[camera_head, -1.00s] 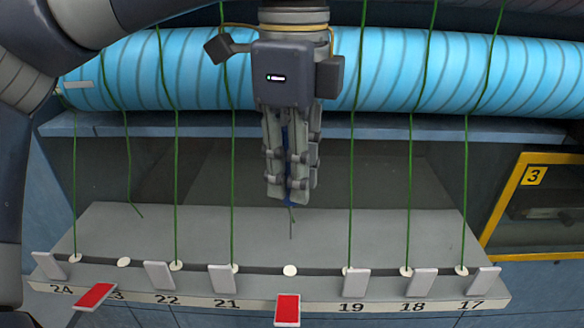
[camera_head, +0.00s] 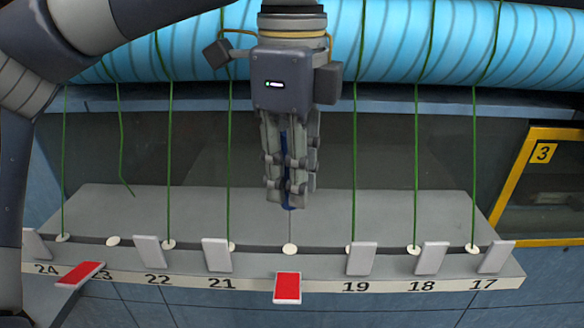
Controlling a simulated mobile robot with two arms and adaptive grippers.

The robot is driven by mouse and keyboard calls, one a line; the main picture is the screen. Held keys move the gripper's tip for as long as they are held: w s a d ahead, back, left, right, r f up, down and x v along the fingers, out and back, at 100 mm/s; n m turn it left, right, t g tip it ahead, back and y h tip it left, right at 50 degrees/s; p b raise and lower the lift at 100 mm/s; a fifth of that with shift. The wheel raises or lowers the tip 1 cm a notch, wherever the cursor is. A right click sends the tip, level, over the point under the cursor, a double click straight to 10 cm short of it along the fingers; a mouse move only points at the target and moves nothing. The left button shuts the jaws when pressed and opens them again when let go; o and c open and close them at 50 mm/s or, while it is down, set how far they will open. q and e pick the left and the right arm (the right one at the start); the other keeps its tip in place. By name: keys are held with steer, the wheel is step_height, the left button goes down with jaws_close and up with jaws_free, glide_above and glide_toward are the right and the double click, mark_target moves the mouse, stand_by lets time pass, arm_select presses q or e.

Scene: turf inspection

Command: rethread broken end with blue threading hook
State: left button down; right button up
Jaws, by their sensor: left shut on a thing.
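My left gripper (camera_head: 287,200) hangs fingers-down in the middle, shut on the blue threading hook (camera_head: 290,206). Most of the hook is hidden between the fingers. A thin greyish line runs from its tip down to the white eyelet (camera_head: 289,250) above the red tab (camera_head: 287,288), between labels 21 and 19. I cannot tell whether it enters the eyelet. At position 23 a green thread (camera_head: 122,150) hangs loose, its end short of the eyelet (camera_head: 113,241). My right gripper is not in view.
Intact green threads run down to eyelets on both sides, such as at 21 (camera_head: 229,150) and 19 (camera_head: 354,150). Grey tabs line the ledge front (camera_head: 400,268). Another red tab (camera_head: 80,274) is tilted at 23. A blue roller (camera_head: 420,40) lies behind, and a yellow-framed window (camera_head: 540,150) is at right.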

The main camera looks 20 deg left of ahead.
arm_select(q)
steer(key=shift+w, duration=0.1)
steer(key=shift+f+b, duration=0.2)
steer(key=shift+b, duration=0.15)
stand_by(0.6)
stand_by(0.4)
steer(key=shift+f+b, duration=1.6)
steer(key=shift+b, duration=0.3)
steer(key=shift+r, duration=0.1)
steer(key=shift+r+p, duration=2.6)
steer(key=shift+r, duration=1.1)
